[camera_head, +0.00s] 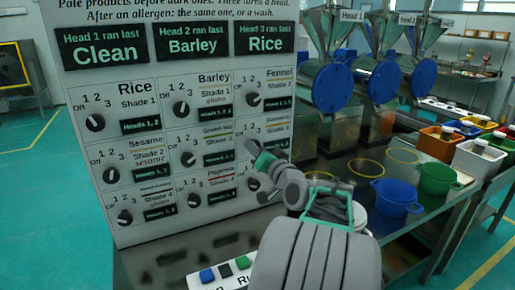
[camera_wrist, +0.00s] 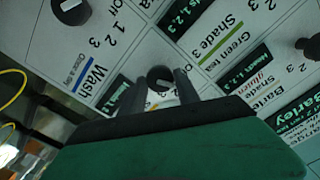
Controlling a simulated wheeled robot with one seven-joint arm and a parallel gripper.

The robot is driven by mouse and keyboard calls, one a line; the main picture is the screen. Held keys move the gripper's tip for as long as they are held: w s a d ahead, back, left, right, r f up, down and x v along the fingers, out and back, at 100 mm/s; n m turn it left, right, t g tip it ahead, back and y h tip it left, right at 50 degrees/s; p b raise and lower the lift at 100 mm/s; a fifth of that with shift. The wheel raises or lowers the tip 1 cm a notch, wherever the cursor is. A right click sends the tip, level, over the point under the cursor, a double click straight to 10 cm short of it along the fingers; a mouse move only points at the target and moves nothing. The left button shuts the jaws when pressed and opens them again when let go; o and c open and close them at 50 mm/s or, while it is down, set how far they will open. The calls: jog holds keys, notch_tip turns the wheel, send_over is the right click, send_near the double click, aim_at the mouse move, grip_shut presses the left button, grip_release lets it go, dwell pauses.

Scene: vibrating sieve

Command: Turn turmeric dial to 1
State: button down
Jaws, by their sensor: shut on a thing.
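The dial panel (camera_head: 160,130) stands upright in front of me. My gripper (camera_head: 257,152) reaches its right column in the head view, covering the middle-row dial, whose name I cannot read there. In the wrist view my gripper (camera_wrist: 160,88) has one finger on each side of a round black dial (camera_wrist: 160,75) and is shut on it. From its place beside the Green tea and Wash labels, it appears to be the turmeric dial. A pale mark shows on the dial face, but the number it points at is unclear; some of its scale is hidden by the fingers.
Other black dials sit close around, such as the Fennel dial (camera_head: 254,99) above and one (camera_head: 253,184) below. Funnel machines with blue covers (camera_head: 332,88) stand behind to the right. A blue pot (camera_head: 397,198) and colored bins (camera_head: 435,146) occupy the right bench.

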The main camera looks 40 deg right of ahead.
jog(key=shift+m, duration=0.4)
jog(key=c, duration=0.9)
grip_release()
jog(key=v, duration=0.7)
jog(key=shift+s+a+b, duration=0.15)
jog(key=shift+s+b, duration=0.15)
jog(key=shift+s, duration=0.1)
jog(key=shift+a, duration=0.1)
